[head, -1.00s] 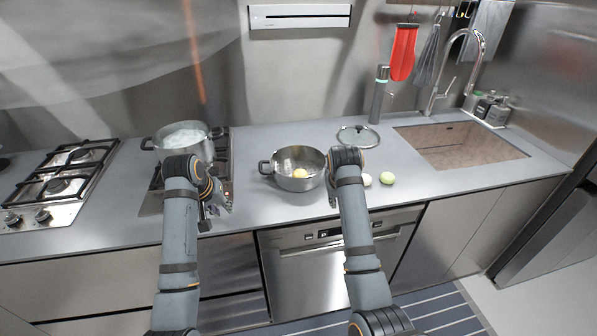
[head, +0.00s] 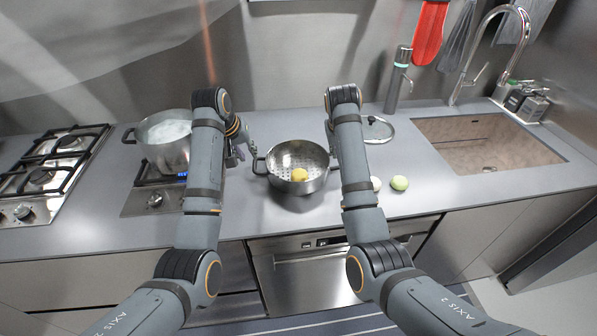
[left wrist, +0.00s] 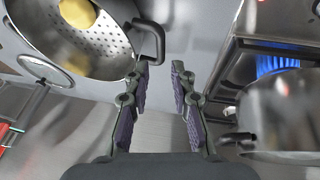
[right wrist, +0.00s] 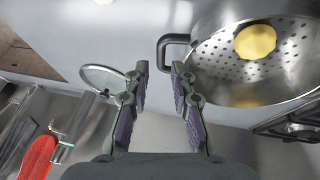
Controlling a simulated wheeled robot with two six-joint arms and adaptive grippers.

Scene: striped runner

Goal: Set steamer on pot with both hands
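The steamer (head: 285,184) is a steel pan with a perforated bottom, upright on the counter, with a yellow item (head: 299,174) inside. The pot (head: 172,152) holds whitish contents and stands on the hob at the left. My left gripper (head: 240,150) is open just left of the steamer; in the left wrist view its fingers (left wrist: 160,85) are apart near the steamer's handle (left wrist: 150,42). My right gripper is mostly hidden behind its arm in the head view; in the right wrist view its fingers (right wrist: 159,85) are open near the other handle (right wrist: 172,50). Both grippers are empty.
A glass lid (head: 376,130) lies behind my right arm. A pale green round item (head: 399,183) lies on the counter right of the steamer, with another pale one beside it. The sink (head: 480,150) is farther right, and a second gas hob (head: 50,170) is at far left.

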